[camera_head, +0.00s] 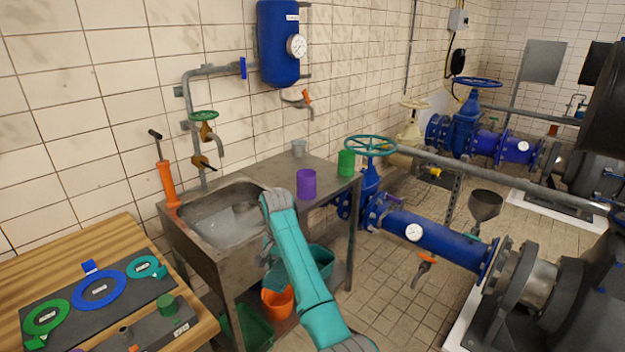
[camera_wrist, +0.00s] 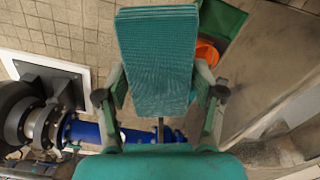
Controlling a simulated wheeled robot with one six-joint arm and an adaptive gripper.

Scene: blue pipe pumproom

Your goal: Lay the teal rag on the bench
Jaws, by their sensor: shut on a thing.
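The teal rag (camera_wrist: 158,60) is a ribbed, folded slab held between the fingers of my gripper (camera_wrist: 162,95) in the wrist view. My gripper is shut on it, and the rag reaches out beyond the fingertips over the floor. In the head view my arm hides most of the gripper. Teal surfaces show on both sides of the arm there, and I cannot tell exactly where the rag ends. The wooden bench (camera_head: 90,240) is at the lower left of the head view, left of my gripper and apart from it.
A dark mat (camera_head: 58,308) with green, blue and teal rings covers part of the bench. A steel sink (camera_head: 205,235) stands behind it, with a purple cup (camera_head: 306,184) and green cup (camera_head: 346,162) on its counter. An orange bucket (camera_head: 278,302) is below. Blue pipework (camera_head: 440,238) stands right.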

